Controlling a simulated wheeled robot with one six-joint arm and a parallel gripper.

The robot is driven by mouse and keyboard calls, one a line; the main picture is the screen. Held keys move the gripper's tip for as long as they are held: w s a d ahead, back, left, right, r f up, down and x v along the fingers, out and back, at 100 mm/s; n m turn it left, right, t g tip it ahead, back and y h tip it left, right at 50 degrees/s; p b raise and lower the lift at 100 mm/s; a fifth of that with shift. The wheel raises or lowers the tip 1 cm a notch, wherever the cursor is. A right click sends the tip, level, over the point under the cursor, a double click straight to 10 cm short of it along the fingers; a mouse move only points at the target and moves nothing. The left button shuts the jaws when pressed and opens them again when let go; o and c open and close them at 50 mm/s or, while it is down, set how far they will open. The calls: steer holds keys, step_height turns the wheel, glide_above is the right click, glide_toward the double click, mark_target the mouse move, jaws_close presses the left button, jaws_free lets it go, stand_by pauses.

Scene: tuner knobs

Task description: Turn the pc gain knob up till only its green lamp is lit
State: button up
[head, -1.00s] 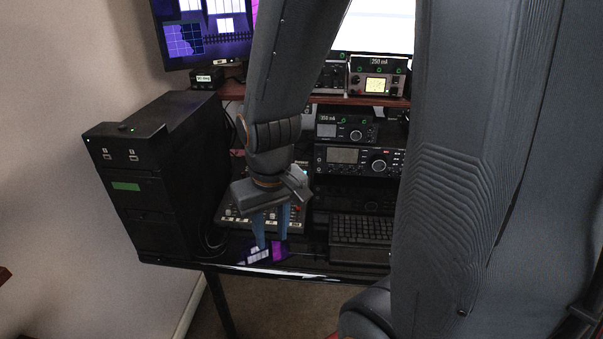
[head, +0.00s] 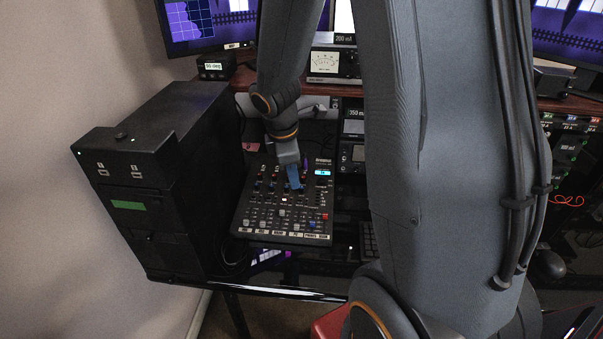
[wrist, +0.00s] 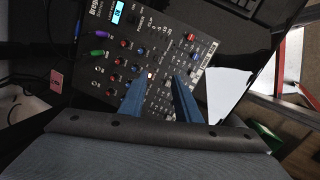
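The black mixer (head: 242,222) lies on the desk, with rows of small coloured knobs above a row of faders. My gripper (head: 294,185) is over its upper right part, its blue fingers pointing down at the knobs. In the wrist view the two blue fingers (wrist: 159,80) stand apart over the panel (wrist: 190,40), with a small pale knob (wrist: 151,75) showing between their tips. I cannot tell whether they touch it. The labels are too small to read, so I cannot pick out the pc gain knob.
Purple (wrist: 97,53) and green (wrist: 102,34) cable plugs stand up from the mixer near the knobs. A black computer tower (head: 150,170) stands close on the left. Radios (head: 353,150) and a shelf with a meter (head: 333,65) stand behind and to the right.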

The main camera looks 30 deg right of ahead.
mark_target(304, 177)
steer(key=w+d+f+n, duration=0.2)
steer(key=w+f+n, duration=0.1)
steer(key=w+d+f+n, duration=0.3)
steer(key=f, duration=0.1)
steer(key=w+d+f+n+t+h, duration=0.1)
steer(key=w+d+f+n, duration=0.2)
steer(key=w+n, duration=0.1)
steer(key=shift+d+f, duration=0.1)
steer(key=shift+f, duration=0.3)
jaws_close()
